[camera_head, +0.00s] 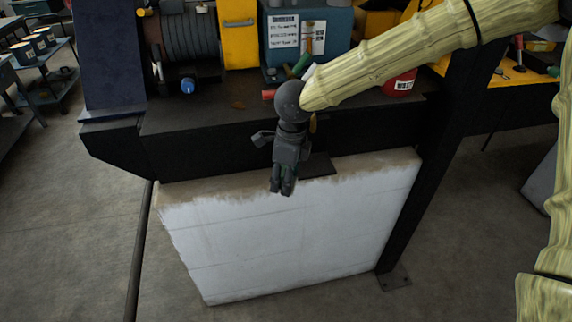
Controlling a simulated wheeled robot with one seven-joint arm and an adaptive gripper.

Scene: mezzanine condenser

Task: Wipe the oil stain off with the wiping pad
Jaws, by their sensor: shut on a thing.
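My gripper (283,187) hangs fingers-down in front of the top part of a pale panel (290,240). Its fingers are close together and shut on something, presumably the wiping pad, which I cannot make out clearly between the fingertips. A flat dark patch (320,168) shows just right of the gripper, against the panel's brown upper band; I cannot tell if it is the pad, the oil stain or a shadow. A small brownish spot (238,104) lies on the dark bench top behind the gripper.
The dark bench (190,118) carries a ribbed drum (190,38), a blue-grey labelled box (290,30), a blue knob (187,86) and a red container (400,84). A dark post (440,140) stands right of the panel. Grey floor (60,240) is clear at left.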

